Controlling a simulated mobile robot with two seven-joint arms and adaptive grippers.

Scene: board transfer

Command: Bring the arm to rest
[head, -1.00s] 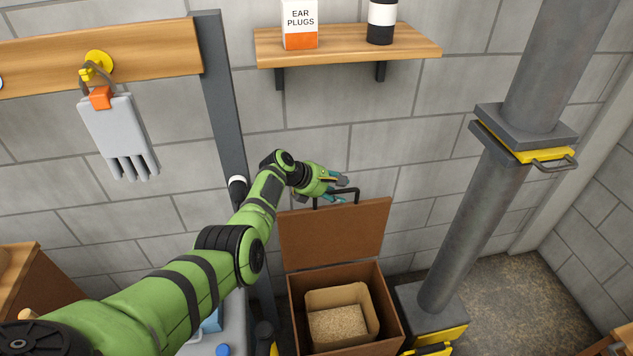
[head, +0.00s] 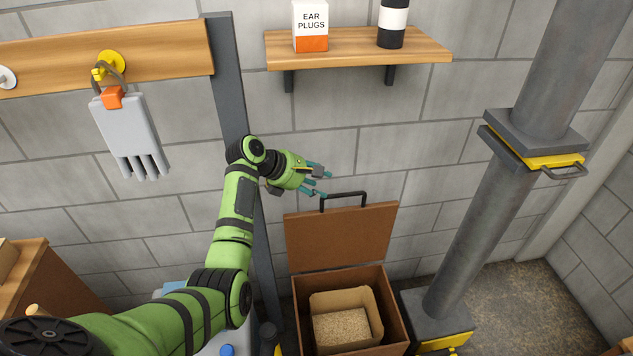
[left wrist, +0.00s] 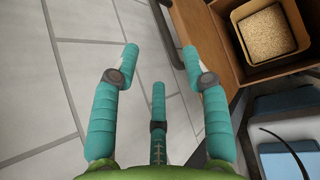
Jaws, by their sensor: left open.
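My left gripper (head: 317,180) is open and empty in the head view. It is in front of the block wall, above and a little left of the handle of the brown box's raised lid, and apart from it. In the left wrist view its teal fingers (left wrist: 158,65) are spread with nothing between them. My left arm comes in from the lower left and bends at the elbow. My right gripper is not in view.
The brown box (head: 392,305) stands open, its lid (head: 342,237) upright, with a bin of grains inside. A grey pipe (head: 480,240) stands to the right. A shelf (head: 360,50) with ear plugs is above. A grey glove (head: 130,132) hangs left.

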